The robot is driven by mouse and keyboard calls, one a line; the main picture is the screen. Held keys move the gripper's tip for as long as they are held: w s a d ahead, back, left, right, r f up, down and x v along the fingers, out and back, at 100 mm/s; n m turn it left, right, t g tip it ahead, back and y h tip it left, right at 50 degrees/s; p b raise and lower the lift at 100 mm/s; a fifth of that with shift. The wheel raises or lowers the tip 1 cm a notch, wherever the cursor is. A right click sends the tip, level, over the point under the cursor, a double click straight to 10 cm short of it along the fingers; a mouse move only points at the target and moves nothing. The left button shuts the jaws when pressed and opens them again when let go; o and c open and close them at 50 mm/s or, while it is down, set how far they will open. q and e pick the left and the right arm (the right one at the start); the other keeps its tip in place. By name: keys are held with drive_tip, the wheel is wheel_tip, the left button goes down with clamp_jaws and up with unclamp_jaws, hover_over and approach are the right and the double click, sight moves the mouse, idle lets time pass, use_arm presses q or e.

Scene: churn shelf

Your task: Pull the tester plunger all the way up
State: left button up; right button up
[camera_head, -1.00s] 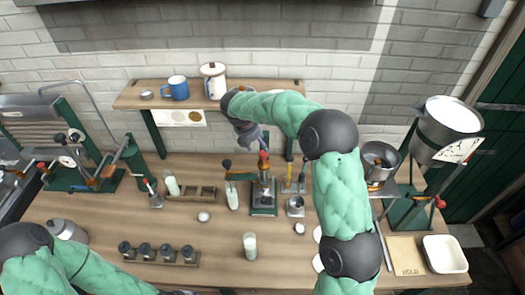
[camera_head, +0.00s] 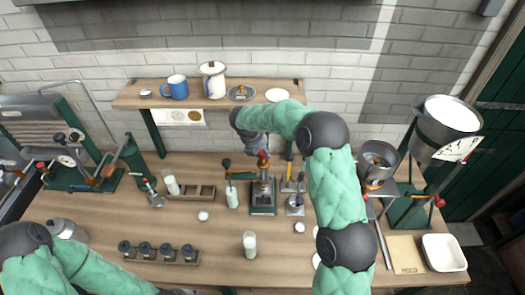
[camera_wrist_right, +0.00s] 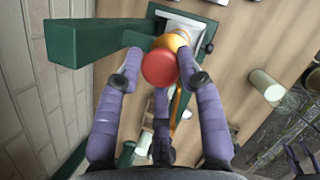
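The tester (camera_head: 263,190) stands mid-table, a dark green frame on a green base. Its plunger knob (camera_head: 263,154) is red, with orange below it. In the right wrist view the red knob (camera_wrist_right: 160,69) sits between the spread purple fingers of my right gripper (camera_wrist_right: 158,62). The right finger lies close to the knob; I cannot tell whether it touches. A gap shows on the left side. In the head view my right gripper (camera_head: 256,148) is partly hidden by its wrist. My left gripper (camera_wrist_right: 302,158) shows small at the wrist view's edge, fingers apart.
A shelf (camera_head: 130,98) with a blue mug (camera_head: 176,87) and a white pot (camera_head: 213,80) is behind the tester. A milky glass (camera_head: 232,195) stands just left of it, another glass (camera_head: 249,244) in front. A hopper stand (camera_head: 405,210) is at right.

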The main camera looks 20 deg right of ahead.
sight(263, 152)
clamp_jaws()
wheel_tip(263, 152, up, 7)
drive_tip(key=p, duration=0.4)
drive_tip(key=shift+w+d+r+p, duration=0.1)
drive_tip(key=shift+p, duration=0.2)
drive_tip(key=shift+r, duration=0.15)
drive_tip(key=shift+w+d, duration=0.1)
drive_tip(key=o, duration=0.7)
unclamp_jaws()
drive_tip(key=shift+r, duration=0.1)
drive_tip(key=shift+o, duration=1.4)
drive_tip(key=shift+f, duration=0.25)
